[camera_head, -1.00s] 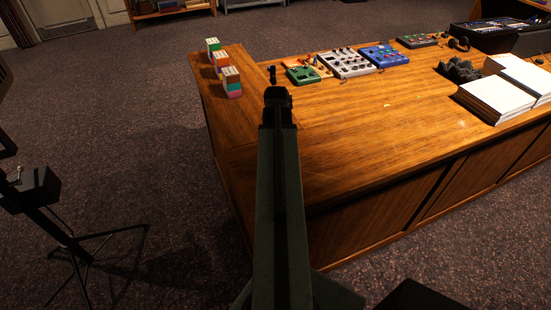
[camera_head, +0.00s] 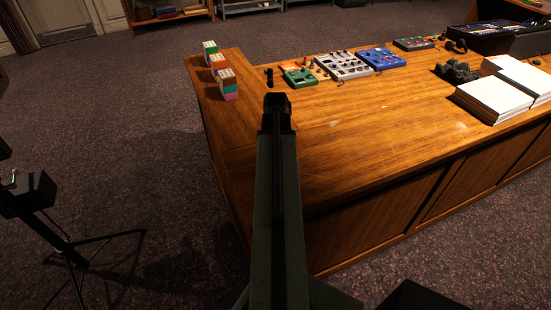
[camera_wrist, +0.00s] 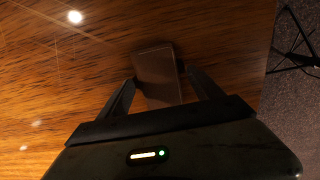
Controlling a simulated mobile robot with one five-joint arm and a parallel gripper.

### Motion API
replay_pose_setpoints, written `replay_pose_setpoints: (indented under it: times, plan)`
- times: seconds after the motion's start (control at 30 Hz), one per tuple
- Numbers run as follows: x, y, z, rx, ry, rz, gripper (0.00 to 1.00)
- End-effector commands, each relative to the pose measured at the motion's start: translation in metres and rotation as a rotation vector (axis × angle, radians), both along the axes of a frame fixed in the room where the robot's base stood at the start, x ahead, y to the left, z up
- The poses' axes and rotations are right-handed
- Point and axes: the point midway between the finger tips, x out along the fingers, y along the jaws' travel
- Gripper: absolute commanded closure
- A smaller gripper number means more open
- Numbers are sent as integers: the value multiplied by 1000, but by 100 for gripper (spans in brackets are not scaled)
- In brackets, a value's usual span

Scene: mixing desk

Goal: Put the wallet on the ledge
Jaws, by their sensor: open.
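The wallet (camera_wrist: 157,72) is a dark brown, flat rectangle lying on the wooden desk, seen in the wrist view. My gripper (camera_wrist: 159,78) is open, with one finger on each side of the wallet; I cannot tell whether either finger touches it. In the head view my gripper (camera_head: 277,101) is over the left part of the desk, and the wallet is hidden behind my arm. I cannot make out for sure which surface is the ledge.
Stacked colored blocks (camera_head: 228,84) stand on the desk's left strip. Green (camera_head: 299,77), grey (camera_head: 343,66) and blue (camera_head: 381,58) devices line the back. White paper stacks (camera_head: 494,100) lie at the right. A black stand (camera_head: 70,250) is on the floor at left. The middle desktop is clear.

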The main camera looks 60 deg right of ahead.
Motion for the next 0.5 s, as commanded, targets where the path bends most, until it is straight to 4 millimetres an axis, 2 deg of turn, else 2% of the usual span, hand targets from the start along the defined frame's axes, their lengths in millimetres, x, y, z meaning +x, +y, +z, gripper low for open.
replay_pose_setpoints:
  times: [0.17,0.5]
  plan:
    - [0,0,29,0,0,0,24]
    - [-1,0,104,0,0,-1,24]
